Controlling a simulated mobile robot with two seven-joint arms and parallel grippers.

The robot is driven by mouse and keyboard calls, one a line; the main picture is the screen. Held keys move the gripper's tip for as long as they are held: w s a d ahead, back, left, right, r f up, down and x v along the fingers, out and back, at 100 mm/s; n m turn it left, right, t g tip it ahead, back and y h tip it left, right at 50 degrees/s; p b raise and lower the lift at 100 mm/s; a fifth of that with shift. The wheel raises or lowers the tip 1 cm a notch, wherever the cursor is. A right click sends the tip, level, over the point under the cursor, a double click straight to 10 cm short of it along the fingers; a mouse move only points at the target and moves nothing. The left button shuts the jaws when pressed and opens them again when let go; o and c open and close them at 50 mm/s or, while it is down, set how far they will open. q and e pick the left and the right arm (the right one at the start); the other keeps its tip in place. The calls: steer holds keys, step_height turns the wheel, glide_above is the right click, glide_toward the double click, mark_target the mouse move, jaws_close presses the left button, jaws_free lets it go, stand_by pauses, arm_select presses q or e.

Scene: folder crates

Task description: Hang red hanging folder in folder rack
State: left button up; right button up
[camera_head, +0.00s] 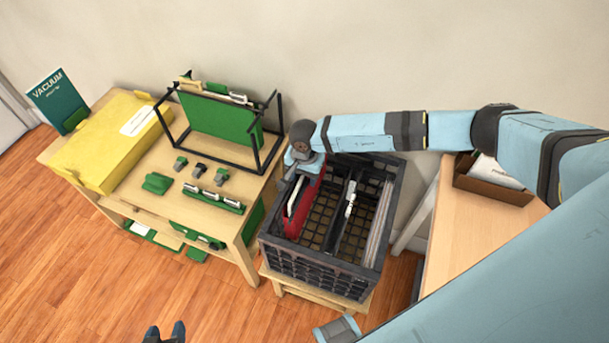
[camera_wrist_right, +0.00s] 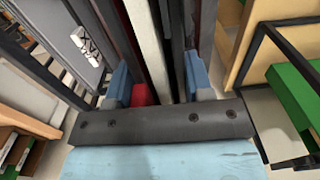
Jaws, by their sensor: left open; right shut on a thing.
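The red hanging folder (camera_head: 299,208) stands upright inside the black crate (camera_head: 318,272), along its left side. My right gripper (camera_head: 303,170) reaches down over the crate's back left corner and is shut on the red folder. In the right wrist view, a red part (camera_wrist_right: 139,95) shows between the two blue fingers (camera_wrist_right: 160,88), beside a pale edge. My left gripper (camera_head: 165,334) is open and empty at the bottom edge of the head view.
The left wooden table (camera_head: 237,229) also carries a yellow box (camera_head: 105,150), a teal vacuum book (camera_head: 56,97) and several small green items. The crate holds other upright folders (camera_head: 379,225). A brown tray (camera_head: 495,183) stands on the right table. A wall closes the back.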

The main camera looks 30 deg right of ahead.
steer(key=shift+r+p, duration=1.75)
steer(key=shift+r, duration=1.75)
